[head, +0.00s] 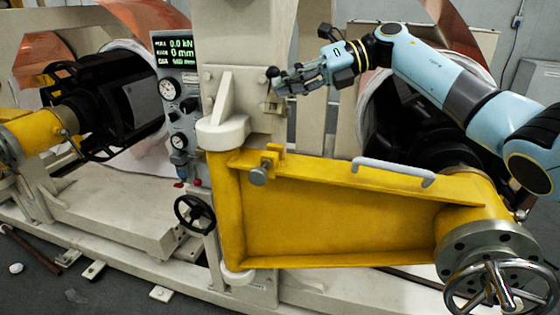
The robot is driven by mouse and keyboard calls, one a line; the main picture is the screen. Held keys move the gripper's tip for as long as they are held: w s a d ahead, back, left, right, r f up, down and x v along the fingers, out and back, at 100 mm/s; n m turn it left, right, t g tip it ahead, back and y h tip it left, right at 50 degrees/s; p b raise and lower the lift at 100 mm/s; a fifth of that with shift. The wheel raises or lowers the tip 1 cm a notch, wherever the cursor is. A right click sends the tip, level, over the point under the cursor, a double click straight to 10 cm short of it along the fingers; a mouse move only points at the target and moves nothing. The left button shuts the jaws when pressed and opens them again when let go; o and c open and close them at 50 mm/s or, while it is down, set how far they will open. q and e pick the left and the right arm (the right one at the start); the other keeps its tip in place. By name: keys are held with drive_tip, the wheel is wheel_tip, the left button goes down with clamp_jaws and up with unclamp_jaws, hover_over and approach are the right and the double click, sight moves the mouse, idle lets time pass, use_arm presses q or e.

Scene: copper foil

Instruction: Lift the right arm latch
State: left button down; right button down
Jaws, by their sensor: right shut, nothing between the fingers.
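The yellow right arm (340,215) of the machine extends rightward from a cream hinge post. On its top edge near the hinge is a small yellow bracket with a round grey knob (258,176), which looks like the latch. A grey handle (395,169) is fixed further right on the same edge. My right gripper (280,86) comes in from the upper right and is shut, with nothing held. Its fingertips are in front of the cream column, above the latch and apart from it. A small dark fitting on the column shows by the fingertips; contact there is unclear. My left gripper is out of view.
A gauge panel (176,105) with a green display stands left of the column. A black handwheel (195,213) is below it, and a chrome handwheel (497,288) is at the lower right. Another yellow arm (35,135) is at the left. Copper foil rolls are behind.

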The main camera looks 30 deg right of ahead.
sight(275, 68)
drive_tip(key=shift+m+y, duration=0.5)
drive_tip(key=shift+m, duration=0.3)
drive_tip(key=w+d+r, duration=0.1)
drive_tip(key=w+d+r+b, duration=0.1)
drive_tip(key=r, duration=0.1)
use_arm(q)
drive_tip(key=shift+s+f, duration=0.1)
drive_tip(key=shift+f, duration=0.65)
use_arm(e)
drive_tip(key=shift+d+r, duration=0.1)
drive_tip(key=shift+r, duration=0.2)
drive_tip(key=shift+d+r, duration=0.1)
drive_tip(key=shift+r, duration=0.05)
